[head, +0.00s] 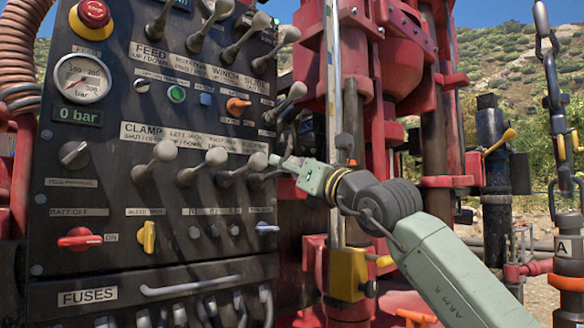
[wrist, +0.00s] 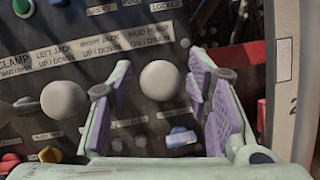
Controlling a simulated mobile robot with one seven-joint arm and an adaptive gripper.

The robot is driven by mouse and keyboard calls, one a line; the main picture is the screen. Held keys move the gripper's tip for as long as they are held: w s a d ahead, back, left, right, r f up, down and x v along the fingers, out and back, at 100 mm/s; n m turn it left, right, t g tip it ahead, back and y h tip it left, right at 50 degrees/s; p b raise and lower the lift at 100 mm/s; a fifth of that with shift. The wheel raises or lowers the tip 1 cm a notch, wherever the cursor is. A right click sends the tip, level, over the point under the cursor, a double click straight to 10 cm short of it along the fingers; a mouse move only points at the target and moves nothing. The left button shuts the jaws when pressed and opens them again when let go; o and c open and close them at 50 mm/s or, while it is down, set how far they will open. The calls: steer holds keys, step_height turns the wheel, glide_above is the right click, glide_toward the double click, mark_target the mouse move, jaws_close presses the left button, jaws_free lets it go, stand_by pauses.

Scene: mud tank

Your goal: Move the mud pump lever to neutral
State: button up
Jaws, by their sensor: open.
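The black control panel (head: 110,195) carries a lower row of levers with pale ball knobs. The mud pump lever (wrist: 160,80) shows in the wrist view as a round pale ball below the "MUD PUMP" label. My gripper (wrist: 160,95) is open, with one purple-padded finger on each side of that ball. I see no clear contact between the pads and the ball. In the head view, my gripper (head: 283,164) is at the right end of the lower row and partly hides the mud pump lever there. The lever's shaft is mostly hidden behind its ball.
A neighbouring jack lever (wrist: 63,99) stands just left of my gripper. An upper row of levers (head: 208,20) rises above. A yellow switch (head: 147,236) and a red switch (head: 79,239) sit below. Red rig pipes (head: 350,95) and a metal post stand close on the right.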

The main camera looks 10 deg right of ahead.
steer(key=v, duration=1.2)
stand_by(0.3)
